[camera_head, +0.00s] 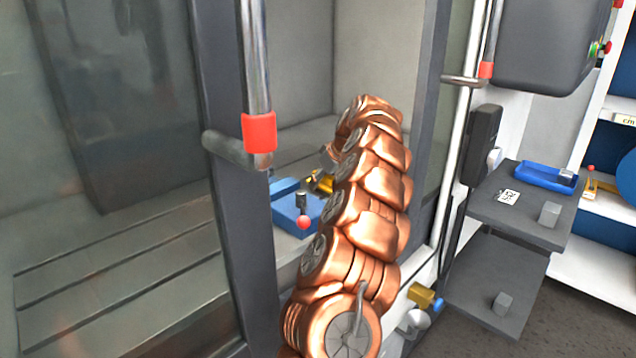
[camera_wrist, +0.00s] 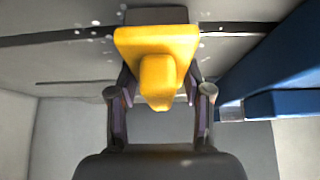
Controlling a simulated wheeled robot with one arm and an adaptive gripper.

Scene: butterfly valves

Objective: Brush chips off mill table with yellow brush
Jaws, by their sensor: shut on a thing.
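The yellow brush (camera_wrist: 158,72) is in my gripper (camera_wrist: 160,92), with one finger on each side of its handle in the wrist view. Its dark bristle end points to the top of that view, over the grey mill table (camera_wrist: 60,62). I cannot tell if the bristles touch the table. Small pale chips (camera_wrist: 92,33) lie scattered on the table on both sides of the brush, near a dark slot. In the head view a bit of the yellow brush (camera_head: 322,183) shows beside my copper arm, which hides most of the gripper.
A blue vise (camera_wrist: 280,72) stands close on the right in the wrist view; it shows left of my arm in the head view (camera_head: 293,213). The door frame (camera_head: 222,180) and its handle stand left of my arm. Grey shelves (camera_head: 525,225) are outside, to the right.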

